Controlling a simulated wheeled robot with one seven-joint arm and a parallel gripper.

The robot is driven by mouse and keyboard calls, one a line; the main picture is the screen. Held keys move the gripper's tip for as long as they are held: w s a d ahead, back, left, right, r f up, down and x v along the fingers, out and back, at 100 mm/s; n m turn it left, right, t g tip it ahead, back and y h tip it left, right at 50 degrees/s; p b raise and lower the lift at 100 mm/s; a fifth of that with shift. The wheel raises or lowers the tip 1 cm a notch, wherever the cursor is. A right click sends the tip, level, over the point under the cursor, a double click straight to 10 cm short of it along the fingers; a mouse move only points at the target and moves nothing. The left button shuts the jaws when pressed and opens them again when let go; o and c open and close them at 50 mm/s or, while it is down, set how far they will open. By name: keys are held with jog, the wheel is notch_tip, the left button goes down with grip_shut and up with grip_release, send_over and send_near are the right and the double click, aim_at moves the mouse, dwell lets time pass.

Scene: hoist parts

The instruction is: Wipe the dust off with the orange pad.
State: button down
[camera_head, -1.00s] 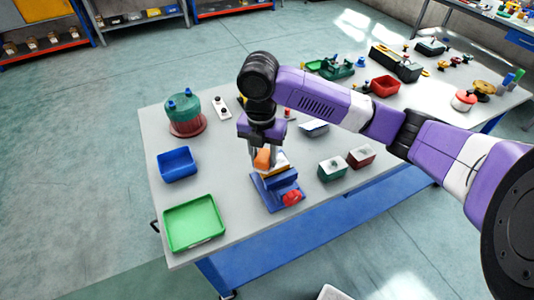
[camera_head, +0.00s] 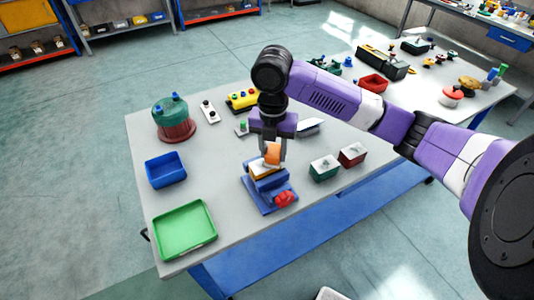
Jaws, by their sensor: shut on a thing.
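My gripper (camera_head: 272,150) is over the middle of the workbench, pointing down, shut on the orange pad (camera_head: 272,154). The pad is held just above or against the top of a blue fixture (camera_head: 257,195) that has a tan and white upper face and a red round knob (camera_head: 284,198) at its front right. I cannot tell whether the pad touches the fixture. Dust is too small to make out, and my gripper hides part of the fixture's top.
On the grey bench (camera_head: 228,205) stand a green tray (camera_head: 186,229), a blue bin (camera_head: 166,170), a green and red drum (camera_head: 173,119), a yellow button box (camera_head: 242,100) and two small boxes, green (camera_head: 323,168) and red (camera_head: 352,155). Bare bench lies left of the fixture.

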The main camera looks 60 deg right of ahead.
jog(key=shift+s+d+f, duration=0.1)
jog(key=shift+s+d, duration=0.4)
jog(key=shift+d, duration=0.2)
jog(key=shift+r+p, duration=2.1)
jog(key=shift+r, duration=1)
jog(key=shift+r+p, duration=1)
jog(key=shift+r, duration=0.55)
jog(key=shift+w+a, duration=0.1)
